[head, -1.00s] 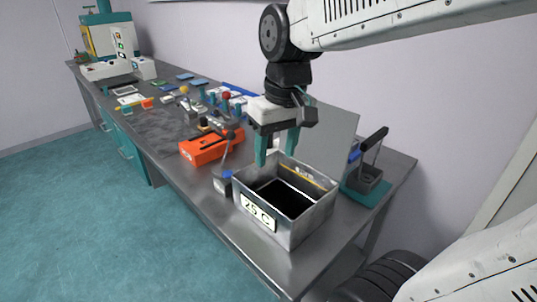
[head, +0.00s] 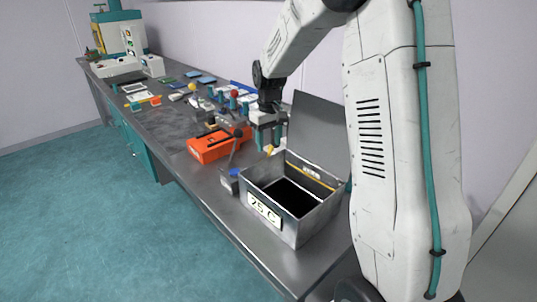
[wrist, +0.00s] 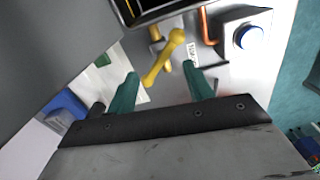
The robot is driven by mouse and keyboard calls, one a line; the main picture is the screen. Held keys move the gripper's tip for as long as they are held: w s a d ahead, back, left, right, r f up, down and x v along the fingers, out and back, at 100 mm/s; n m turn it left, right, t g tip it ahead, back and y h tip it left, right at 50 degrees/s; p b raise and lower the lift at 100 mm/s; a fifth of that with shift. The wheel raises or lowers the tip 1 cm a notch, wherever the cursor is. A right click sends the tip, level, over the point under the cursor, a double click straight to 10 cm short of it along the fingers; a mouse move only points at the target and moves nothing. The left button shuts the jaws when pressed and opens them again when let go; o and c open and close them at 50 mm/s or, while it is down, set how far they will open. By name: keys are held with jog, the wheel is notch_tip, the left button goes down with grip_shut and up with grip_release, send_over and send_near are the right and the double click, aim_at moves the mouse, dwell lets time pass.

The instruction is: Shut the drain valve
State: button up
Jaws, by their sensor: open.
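The drain valve shows in the wrist view as a yellow lever (wrist: 164,58) on a brass-coloured stub beside the metal bath, slanting across the picture. A small white tag (wrist: 192,51) lies to its right. In the head view the yellow lever (head: 269,150) shows small at the bath's back left side. My gripper (wrist: 161,72) is open, its two teal fingers on either side of the lever's near end. I cannot tell whether they touch it. In the head view my gripper (head: 268,146) hangs low beside the bath, partly covering the valve.
The open metal bath (head: 263,212) marked 25 C stands at the bench front, its lid (head: 318,130) raised. A box with a blue button (wrist: 247,37) and an orange case (head: 208,147) are close by. Several small items lie farther back.

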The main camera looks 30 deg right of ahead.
aim_at(269, 153)
notch_tip(269, 153, down, 5)
jog(key=shift+f, duration=0.1)
dwell(0.3)
